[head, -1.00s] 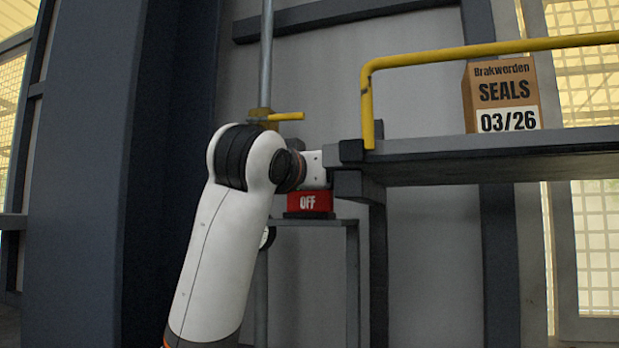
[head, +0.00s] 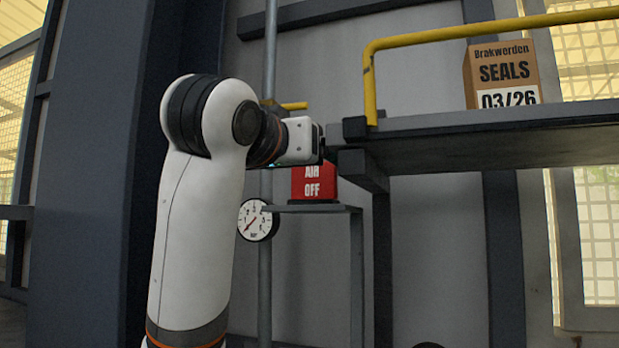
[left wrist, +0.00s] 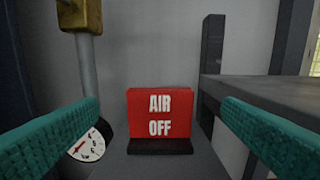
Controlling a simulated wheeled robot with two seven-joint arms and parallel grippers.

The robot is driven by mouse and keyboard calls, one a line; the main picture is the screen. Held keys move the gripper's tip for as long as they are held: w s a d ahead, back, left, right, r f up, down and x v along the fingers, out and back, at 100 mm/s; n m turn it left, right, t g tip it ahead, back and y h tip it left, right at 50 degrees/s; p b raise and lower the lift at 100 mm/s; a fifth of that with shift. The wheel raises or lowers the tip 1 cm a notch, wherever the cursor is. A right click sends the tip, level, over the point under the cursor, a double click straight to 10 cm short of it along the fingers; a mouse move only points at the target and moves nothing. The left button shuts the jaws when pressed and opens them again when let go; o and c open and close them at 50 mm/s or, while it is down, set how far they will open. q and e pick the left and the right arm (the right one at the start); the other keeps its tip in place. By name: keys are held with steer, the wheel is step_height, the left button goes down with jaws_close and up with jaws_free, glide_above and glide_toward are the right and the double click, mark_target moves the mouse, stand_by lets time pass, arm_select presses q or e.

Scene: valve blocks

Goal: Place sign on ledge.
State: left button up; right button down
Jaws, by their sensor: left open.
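The red sign (head: 314,188) reads AIR OFF in white. It stands upright on the small grey ledge (head: 345,208), beneath the raised platform's left end. In the left wrist view the sign (left wrist: 160,113) faces me on its dark foot, on the ledge (left wrist: 190,165). My left gripper (left wrist: 161,106) is open, with its teal fingers to either side of the sign in that view and visible gaps between them and it. In the head view my left wrist covers the sign's upper part, and the fingertips are hidden. My right gripper is not in view.
A pipe (head: 266,300) with a yellow-handled valve and a round gauge (head: 256,220) runs left of the ledge. The platform (head: 480,140) with a yellow rail (head: 480,32) and a SEALS box (head: 502,75) is close on the right.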

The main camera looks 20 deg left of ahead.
arm_select(q)
steer(key=s+b, duration=0.1)
steer(key=s, duration=0.4)
stand_by(0.4)
